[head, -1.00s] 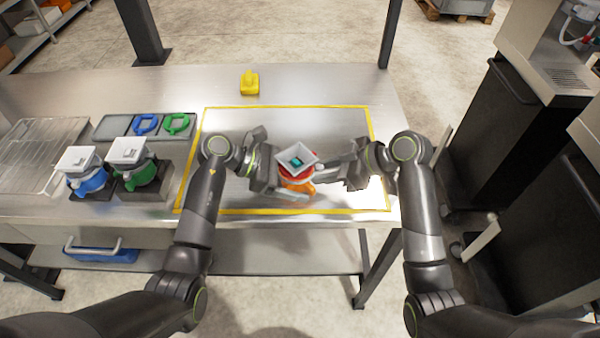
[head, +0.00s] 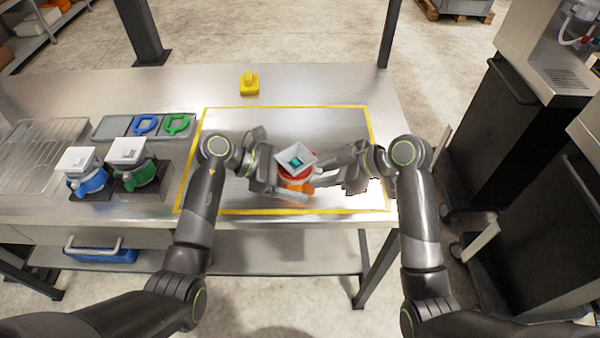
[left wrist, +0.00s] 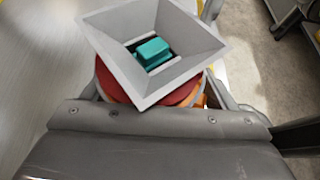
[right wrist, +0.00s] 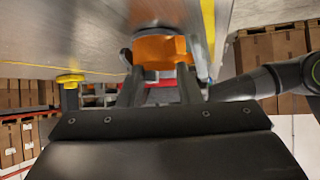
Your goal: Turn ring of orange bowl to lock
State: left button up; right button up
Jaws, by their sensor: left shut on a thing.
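The orange bowl (head: 296,187) stands in the yellow-outlined area, with a red ring (head: 291,173) above it and a pale square hopper (head: 309,157) on top. A teal block (left wrist: 152,51) lies inside the hopper. My left gripper (head: 290,191) is shut on the orange bowl from the left, one finger across its front. My right gripper (head: 325,172) reaches in from the right at ring height. Its fingers (right wrist: 158,82) stand apart on either side of the red ring. Whether they touch it is unclear. The hopper hides part of the ring.
A blue unit (head: 90,181) and a green unit (head: 138,177) stand at left on dark bases. Behind them lies a tray (head: 112,127) with blue and green loops. A yellow object (head: 249,84) stands at the back. The outlined area is otherwise clear.

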pick_arm(q)
jog(key=shift+a+f, duration=0.1)
jog(key=shift+f, duration=0.05)
pick_arm(e)
jog(key=shift+s, duration=0.15)
jog(key=shift+s+a, duration=0.2)
jog(key=shift+s, duration=0.05)
jog(key=shift+s+a, duration=0.15)
jog(key=shift+a, duration=0.05)
dwell(0.4)
pick_arm(q)
jog(key=shift+c, duration=0.2)
pick_arm(e)
jog(key=shift+s+a, duration=0.35)
jog(key=shift+a, duration=0.05)
pick_arm(q)
jog(key=shift+d+r, duration=0.25)
pick_arm(e)
jog(key=shift+s+a, duration=0.15)
jog(key=shift+s, duration=0.05)
